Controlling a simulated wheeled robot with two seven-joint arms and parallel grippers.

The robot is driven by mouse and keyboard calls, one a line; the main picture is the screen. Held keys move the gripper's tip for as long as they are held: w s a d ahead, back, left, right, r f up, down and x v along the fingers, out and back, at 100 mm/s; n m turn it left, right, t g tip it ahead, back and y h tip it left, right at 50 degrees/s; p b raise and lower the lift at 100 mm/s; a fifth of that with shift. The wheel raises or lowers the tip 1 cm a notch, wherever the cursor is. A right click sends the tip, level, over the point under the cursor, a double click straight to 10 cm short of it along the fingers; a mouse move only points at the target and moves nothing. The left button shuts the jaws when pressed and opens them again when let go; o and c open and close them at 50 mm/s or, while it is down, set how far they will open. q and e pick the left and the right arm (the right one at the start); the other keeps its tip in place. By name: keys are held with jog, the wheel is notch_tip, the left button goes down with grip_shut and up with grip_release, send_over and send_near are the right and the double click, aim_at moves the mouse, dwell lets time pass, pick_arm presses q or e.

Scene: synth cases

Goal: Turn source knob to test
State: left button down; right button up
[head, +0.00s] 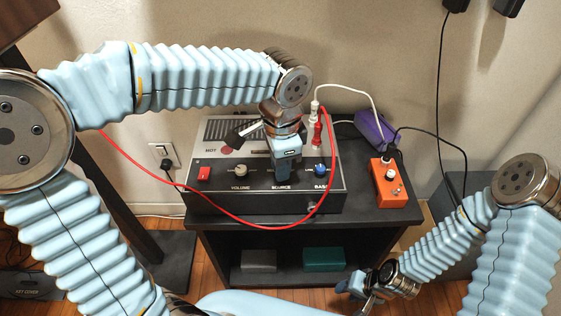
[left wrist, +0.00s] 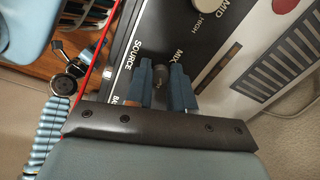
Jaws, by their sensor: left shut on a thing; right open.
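The source knob (left wrist: 161,66) is a small dark knob on the device's black front panel, between the printed words SOURCE and MIX. My left gripper (left wrist: 161,85) is shut on it, one blue finger on each side. In the head view my left gripper (head: 284,168) comes down above the SOURCE label and hides the knob. Where its pointer is set cannot be made out, and no TEST mark is readable. My right gripper (head: 358,286) is open and empty at the lower right, away from the device.
The grey and black device (head: 222,168) stands on a black stand (head: 372,216). A volume knob (head: 241,170) and blue bass knob (head: 320,169) flank my left gripper. A red cable (head: 248,222) loops across the front. An orange box (head: 393,190) and purple box (head: 374,128) stand right.

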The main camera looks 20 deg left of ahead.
dwell(0.3)
pick_arm(q)
jog(key=c, duration=1)
grip_release()
notch_tip(320, 180, up, 14)
jog(key=shift+s+d+f+p, duration=0.1)
jog(key=shift+s+p, duration=0.05)
jog(key=shift+p, duration=0.4)
